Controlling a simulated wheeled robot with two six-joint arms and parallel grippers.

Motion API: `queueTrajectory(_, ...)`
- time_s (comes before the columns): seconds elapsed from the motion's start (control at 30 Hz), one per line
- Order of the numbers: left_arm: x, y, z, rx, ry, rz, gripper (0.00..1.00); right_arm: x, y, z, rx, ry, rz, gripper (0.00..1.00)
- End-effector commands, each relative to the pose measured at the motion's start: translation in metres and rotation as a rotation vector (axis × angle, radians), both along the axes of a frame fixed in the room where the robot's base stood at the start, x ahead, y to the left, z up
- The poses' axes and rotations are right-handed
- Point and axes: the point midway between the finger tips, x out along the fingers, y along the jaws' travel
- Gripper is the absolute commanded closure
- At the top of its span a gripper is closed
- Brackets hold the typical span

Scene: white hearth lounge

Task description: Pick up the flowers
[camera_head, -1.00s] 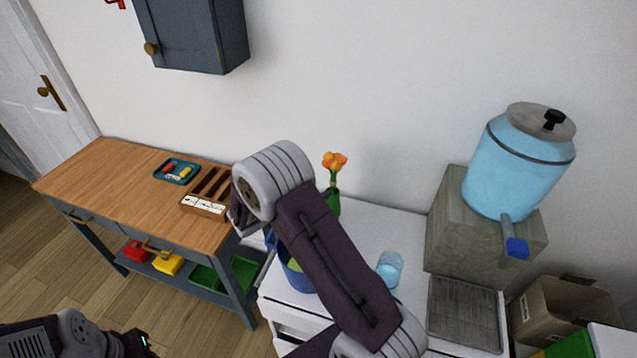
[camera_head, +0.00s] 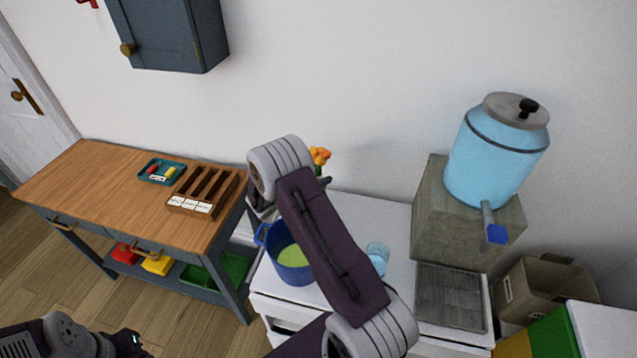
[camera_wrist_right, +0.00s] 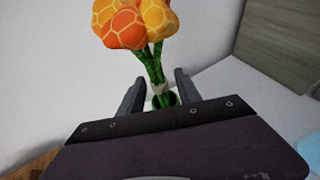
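The orange flowers (camera_head: 319,157) show just past my right wrist in the head view, above the white counter. In the right wrist view the orange and yellow blooms (camera_wrist_right: 138,22) stand on green stems. My right gripper (camera_wrist_right: 156,82) is open there, with a finger on each side of the lower stems and gaps visible. A dark green holder shows partly at the stem base; my gripper hides the rest. In the head view my right arm hides most of the stems. My left gripper (camera_head: 135,342) is at the bottom left, away from the flowers; its fingers are unclear.
A blue pot (camera_head: 290,272) and a clear blue glass (camera_head: 378,258) stand on the white counter (camera_head: 385,215) near my right arm. A blue dispenser (camera_head: 495,155) sits on a grey block (camera_head: 445,235) to the right. A wooden-topped table (camera_head: 95,180) is at left.

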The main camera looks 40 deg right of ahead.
Motion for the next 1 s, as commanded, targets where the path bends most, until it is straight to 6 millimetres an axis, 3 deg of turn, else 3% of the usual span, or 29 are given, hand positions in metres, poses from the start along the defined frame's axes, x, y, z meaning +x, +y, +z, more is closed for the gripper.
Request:
queueTrajectory(0.03, 0.0, 0.0, 0.0, 0.0, 0.0, 0.0, 0.64, 0.0, 0.0, 0.0, 0.0, 0.0, 0.0, 0.76)
queueTrajectory(0.1, 0.0, 0.0, 0.0, 0.0, 0.0, 0.0, 0.64, 0.0, 0.0, 0.0, 0.0, 0.0, 0.0, 0.95)
queueTrajectory(0.13, 0.0, 0.0, 0.0, 0.0, 0.0, 0.0, 0.64, 0.0, 0.0, 0.0, 0.0, 0.0, 0.0, 1.0)
queueTrajectory(0.57, 0.0, 0.0, 0.0, 0.0, 0.0, 0.0, 0.64, 0.0, 0.0, 0.008, 0.0, -0.003, 0.0, 1.0)
queueTrajectory(0.77, 0.0, 0.0, -0.001, 0.0, 0.0, 0.0, 0.64, 0.001, 0.0, 0.047, 0.0, -0.008, -0.001, 1.0)
queueTrajectory(1.0, 0.0, 0.0, -0.001, 0.0, 0.0, 0.0, 0.64, 0.0, 0.0, 0.108, 0.0, -0.008, 0.0, 1.0)
